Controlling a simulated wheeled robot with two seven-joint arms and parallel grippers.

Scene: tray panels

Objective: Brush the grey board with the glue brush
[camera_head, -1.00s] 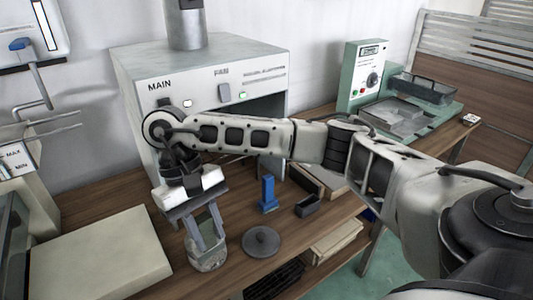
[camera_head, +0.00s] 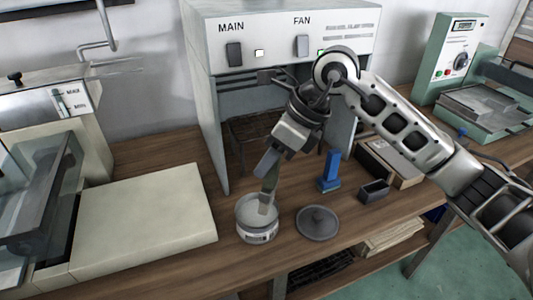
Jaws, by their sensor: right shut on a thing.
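My right gripper (camera_head: 268,178) reaches down from the right arm, its fingers close together over the open glue pot (camera_head: 257,235). It is shut on what I take to be the glue brush (camera_head: 265,206), whose lower end is inside the pot's mouth. The bristles are hidden in the pot. A large flat pale grey-beige panel (camera_head: 145,215) lies on the bench left of the pot; I cannot tell whether it is the grey board. My left gripper is not in view.
A dark round lid (camera_head: 318,222) lies right of the pot. A blue stand (camera_head: 330,172) and a small dark tray (camera_head: 374,191) are behind it. The MAIN/FAN cabinet (camera_head: 290,30) stands behind. A glass-covered machine (camera_head: 35,195) is at far left.

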